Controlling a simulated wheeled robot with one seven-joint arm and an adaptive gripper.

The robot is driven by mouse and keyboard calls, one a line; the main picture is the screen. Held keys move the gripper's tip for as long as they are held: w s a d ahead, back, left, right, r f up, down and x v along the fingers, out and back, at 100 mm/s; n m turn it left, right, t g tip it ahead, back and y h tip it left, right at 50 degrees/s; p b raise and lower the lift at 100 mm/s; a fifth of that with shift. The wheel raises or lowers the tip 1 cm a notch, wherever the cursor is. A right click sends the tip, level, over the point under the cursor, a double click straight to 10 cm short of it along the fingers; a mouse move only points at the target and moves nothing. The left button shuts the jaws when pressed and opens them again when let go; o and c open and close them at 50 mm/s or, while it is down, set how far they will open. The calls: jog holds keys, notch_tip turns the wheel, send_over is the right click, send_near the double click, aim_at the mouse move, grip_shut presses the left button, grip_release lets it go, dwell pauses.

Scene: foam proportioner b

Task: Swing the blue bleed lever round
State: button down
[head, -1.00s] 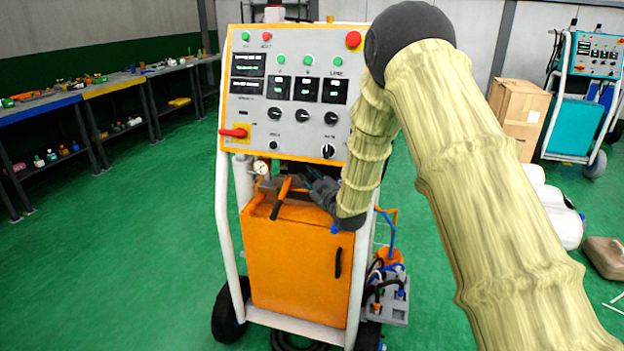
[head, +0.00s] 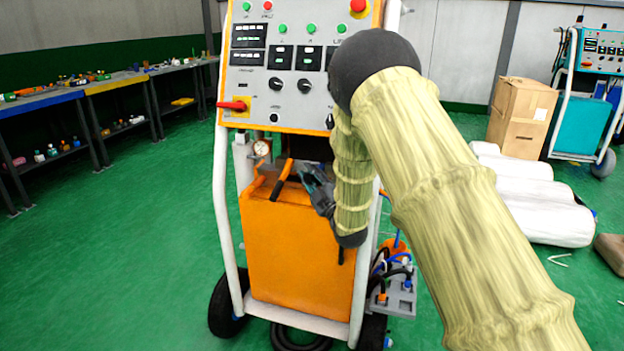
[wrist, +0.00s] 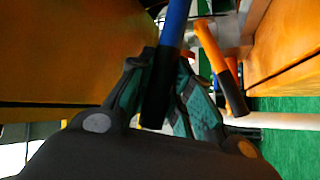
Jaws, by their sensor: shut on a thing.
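The blue bleed lever (wrist: 174,24) comes down from the top of the wrist view and ends in a black grip. My gripper (wrist: 160,82) is closed around this black grip. In the head view my gripper (head: 318,188) is at the upper right front of the orange cabinet (head: 292,255), below the control panel. The blue lever cannot be made out there, as my gripper and arm cover that spot. An orange lever (wrist: 213,48) with a black end hangs beside my gripper on the right in the wrist view, apart from it. It also shows left of my gripper in the head view (head: 284,175).
The control panel (head: 260,100) with a red switch handle is above. A pressure gauge (head: 261,147) sits left of the levers. White frame tubes (head: 223,200) flank the cabinet. Blue and orange fittings (head: 395,275) are at lower right. The green floor on the left is clear.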

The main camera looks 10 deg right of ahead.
jog(key=shift+s+f+n+b, duration=0.1)
jog(key=shift+f+n+b, duration=0.3)
jog(key=shift+f+b, duration=0.1)
jog(key=c, duration=1.3)
grip_release()
jog(key=shift+r, duration=0.1)
